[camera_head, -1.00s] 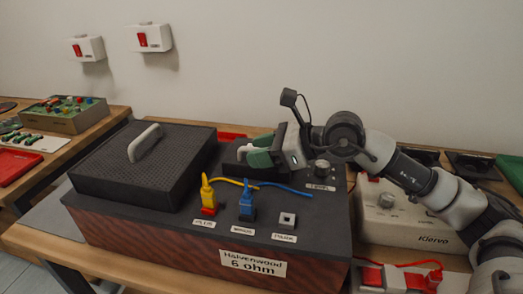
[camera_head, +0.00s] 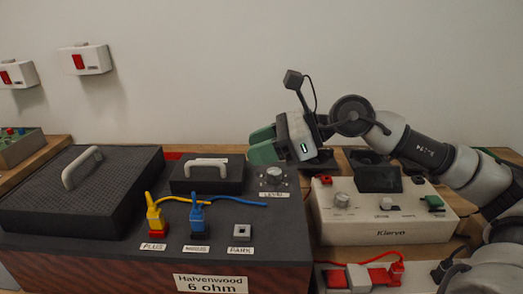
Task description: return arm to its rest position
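My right arm (camera_head: 425,150) comes in from the right. Its gripper (camera_head: 254,144), with green fingers, is in the air behind and right of the small black lid's handle (camera_head: 207,162), clear of it. The two fingers look apart with nothing between them. The small black lid (camera_head: 207,180) sits on the dark Halvenwood 6 ohm box (camera_head: 270,225). My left gripper is not in view.
A large black lid with a handle (camera_head: 82,167) is at left. Yellow (camera_head: 155,218) and blue (camera_head: 197,215) plugs stand in the box top, by an empty PARK socket (camera_head: 241,232). A white Klervo unit (camera_head: 385,215) stands below my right arm. Space above is free.

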